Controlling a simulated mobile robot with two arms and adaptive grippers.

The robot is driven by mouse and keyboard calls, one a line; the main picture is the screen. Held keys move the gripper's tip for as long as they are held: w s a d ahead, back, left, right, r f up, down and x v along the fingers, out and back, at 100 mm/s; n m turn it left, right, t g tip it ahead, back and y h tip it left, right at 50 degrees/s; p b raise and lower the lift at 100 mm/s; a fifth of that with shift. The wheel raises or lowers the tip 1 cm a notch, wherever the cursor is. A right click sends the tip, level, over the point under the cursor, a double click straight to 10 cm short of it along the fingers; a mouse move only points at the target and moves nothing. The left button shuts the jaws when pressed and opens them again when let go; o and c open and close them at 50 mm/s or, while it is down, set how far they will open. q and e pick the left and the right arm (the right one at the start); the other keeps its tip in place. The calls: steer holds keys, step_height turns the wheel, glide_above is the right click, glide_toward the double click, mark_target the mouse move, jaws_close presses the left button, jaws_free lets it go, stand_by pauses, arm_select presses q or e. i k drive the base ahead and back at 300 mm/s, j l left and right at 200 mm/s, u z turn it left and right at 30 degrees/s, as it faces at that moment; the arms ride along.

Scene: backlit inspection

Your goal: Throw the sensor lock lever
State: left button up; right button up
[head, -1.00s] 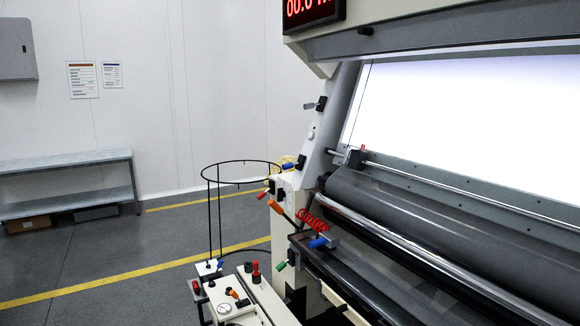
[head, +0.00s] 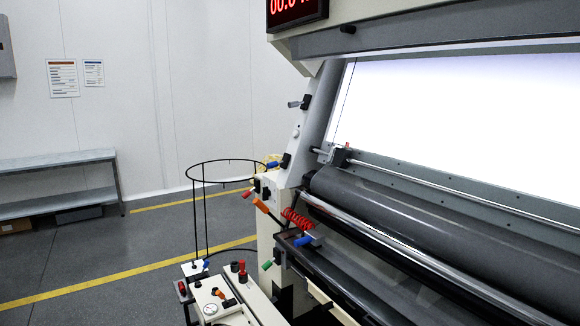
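No label marks the sensor lock lever, and I cannot tell for sure which handle it is. A small dark block (head: 340,158) with a short red lever (head: 347,146) sits on a thin rail at the left end of the lit panel. Other levers show on the machine's left end: a grey-tipped one (head: 294,104) on the slanted post, a red one (head: 247,194), an orange one (head: 261,205), a blue one (head: 306,239) and a green one (head: 267,265). Neither of my grippers is in view.
The inspection machine, with its dark roller (head: 400,212) and bright panel (head: 450,110), fills the right. A black wire hoop stand (head: 206,225) and a small cart-like unit (head: 238,306) with red knobs stand at its left. Floor is clear at left, before a metal bench (head: 60,183).

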mark_target(274, 164)
steer(key=i+j+z, duration=0.25)
steer(key=z, duration=0.15)
steer(key=i+j+z, duration=0.2)
steer(key=j+z, duration=0.25)
steer(key=l, duration=0.1)
